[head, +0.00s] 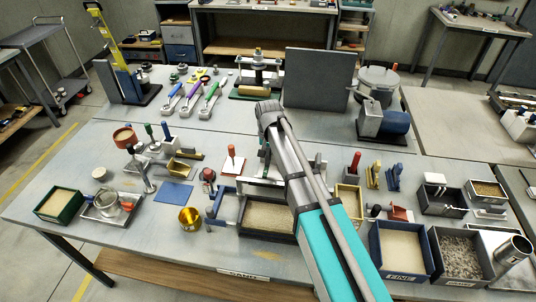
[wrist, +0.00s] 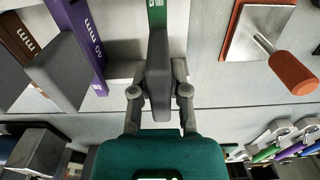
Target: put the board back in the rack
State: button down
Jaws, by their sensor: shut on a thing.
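In the wrist view a dark grey board (wrist: 158,80) with a green, lettered strip (wrist: 157,14) stands edge-on between the fingers of my gripper (wrist: 160,92), which is shut on it. A similar grey board with a purple strip (wrist: 78,35) stands to the left, with a brown-stripped one (wrist: 19,35) beyond it. The pale rack (wrist: 124,72) shows beside and behind the held board; I cannot tell whether the board's lower edge is in a slot. In the head view, the green strip (head: 264,152) shows just left of my arm, which hides the fingers and much of the rack.
A red-handled float (head: 231,157) stands left of my gripper. The sand tray (head: 268,216) is in front. Coloured wrenches (head: 190,97) and an upright grey panel (head: 318,78) are behind. Fine-sand and gravel bins (head: 400,245) are at right.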

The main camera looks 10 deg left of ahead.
jog(key=shift+f+b, duration=0.6)
dwell(0.3)
jog(key=c, duration=0.5)
grip_release()
jog(key=shift+c, duration=0.2)
jog(key=shift+r, duration=0.15)
notch_tip(320, 180, up, 8)
jog(key=p, duration=0.8)
jog(key=m, duration=0.1)
jog(key=r+m+p, duration=0.1)
jog(key=m+p, duration=0.1)
jog(key=m, duration=0.1)
jog(key=shift+r, duration=0.3)
notch_tip(320, 180, up, 2)
jog(key=m+p, duration=0.2)
jog(key=m, duration=0.3)
jog(key=shift+r+m+p, duration=0.6)
jog(key=shift+m, duration=0.85)
jog(key=shift+r+m+p, duration=0.55)
jog(key=shift+r+m, duration=0.05)
jog(key=shift+m, duration=0.9)
jog(key=shift+r+m+p, duration=0.6)
jog(key=shift+m, duration=0.85)
